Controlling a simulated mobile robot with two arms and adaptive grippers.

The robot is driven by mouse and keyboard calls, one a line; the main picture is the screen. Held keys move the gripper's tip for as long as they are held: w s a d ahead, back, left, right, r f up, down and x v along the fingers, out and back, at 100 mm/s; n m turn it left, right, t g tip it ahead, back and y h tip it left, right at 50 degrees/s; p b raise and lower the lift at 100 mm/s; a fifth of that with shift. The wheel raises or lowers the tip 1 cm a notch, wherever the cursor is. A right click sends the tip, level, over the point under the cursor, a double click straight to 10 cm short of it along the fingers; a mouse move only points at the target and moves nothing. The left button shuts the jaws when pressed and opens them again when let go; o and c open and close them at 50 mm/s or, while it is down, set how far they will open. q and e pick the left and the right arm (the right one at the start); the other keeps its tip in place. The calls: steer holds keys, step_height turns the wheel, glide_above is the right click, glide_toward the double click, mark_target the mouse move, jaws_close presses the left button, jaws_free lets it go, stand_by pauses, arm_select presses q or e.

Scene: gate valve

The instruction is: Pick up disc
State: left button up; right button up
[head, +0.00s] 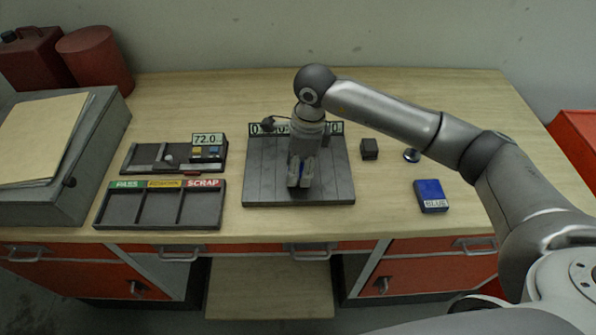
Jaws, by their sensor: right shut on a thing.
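My right gripper (299,184) points down over the dark grey slatted plate (258,180) in the middle of the bench. Its fingers are close together and shut on a small piece, of which only a bit of blue shows between them. The fingers hide most of this piece, so I cannot tell its shape or whether it touches the plate. A small round metal part (411,155) lies on the bench to the right, beside my right forearm. I cannot tell from its look which part is the disc. My left gripper is not in view.
A small dark block (369,149) and a blue box labelled BLUE (431,195) stand right of the plate. A sorting tray (162,224) and a gauge with a 72.0 display (208,140) are at left. Red cans (95,58) stand behind a grey sloped case (112,120).

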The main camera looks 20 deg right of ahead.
steer(key=shift+c, duration=1.4)
steer(key=shift+w+r, duration=0.1)
steer(key=shift+r, duration=0.05)
